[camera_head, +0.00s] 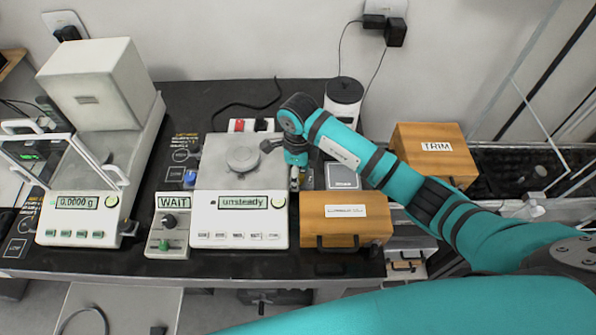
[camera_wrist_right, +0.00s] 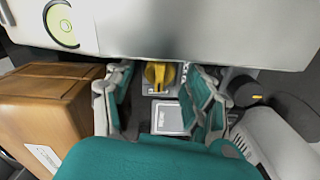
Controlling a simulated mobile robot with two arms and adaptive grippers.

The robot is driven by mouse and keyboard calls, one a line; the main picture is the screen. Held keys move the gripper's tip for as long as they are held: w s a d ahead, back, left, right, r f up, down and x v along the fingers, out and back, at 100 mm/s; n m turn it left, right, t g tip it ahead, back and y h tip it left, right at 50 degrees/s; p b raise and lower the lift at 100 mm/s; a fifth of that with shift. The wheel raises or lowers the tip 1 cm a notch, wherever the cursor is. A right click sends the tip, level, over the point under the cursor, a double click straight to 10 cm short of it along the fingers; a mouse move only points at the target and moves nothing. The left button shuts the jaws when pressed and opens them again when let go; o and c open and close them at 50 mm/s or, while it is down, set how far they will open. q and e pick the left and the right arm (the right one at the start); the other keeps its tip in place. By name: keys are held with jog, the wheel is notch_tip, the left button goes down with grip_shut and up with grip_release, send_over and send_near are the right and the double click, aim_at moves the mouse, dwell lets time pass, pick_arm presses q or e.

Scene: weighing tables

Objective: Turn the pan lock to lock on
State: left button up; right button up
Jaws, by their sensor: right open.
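The pan lock is a yellow knob (camera_wrist_right: 158,75) on a grey plate beside the balance housing, seen in the right wrist view. Lettering beside it is too small to read. My right gripper (camera_wrist_right: 160,92) is open, with one finger on each side of the knob; I cannot tell whether they touch it. In the head view the right gripper (camera_head: 296,168) points down at the right side of the balance (camera_head: 239,228) and largely hides the knob. The balance's display reads "unsteady". A round pan (camera_head: 243,159) sits on top. My left gripper is not in view.
A wooden box (camera_head: 345,230) stands right of the balance, with a small silver-topped item (camera_head: 342,176) behind it. A WAIT control box (camera_head: 168,235) stands left. A wooden TRIM box (camera_head: 434,152) and a white cylinder (camera_head: 343,95) are farther back.

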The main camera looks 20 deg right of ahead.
jog(key=shift+f, duration=0.25)
jog(key=c, duration=1.1)
jog(key=shift+w+f+n+b, duration=0.1)
jog(key=shift+n+b, duration=0.2)
jog(key=shift+b, duration=0.15)
grip_shut()
jog(key=shift+n+b, duration=0.35)
jog(key=shift+n, duration=0.15)
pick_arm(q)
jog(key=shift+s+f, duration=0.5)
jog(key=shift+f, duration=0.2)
pick_arm(e)
jog(key=o, duration=1.1)
grip_release()
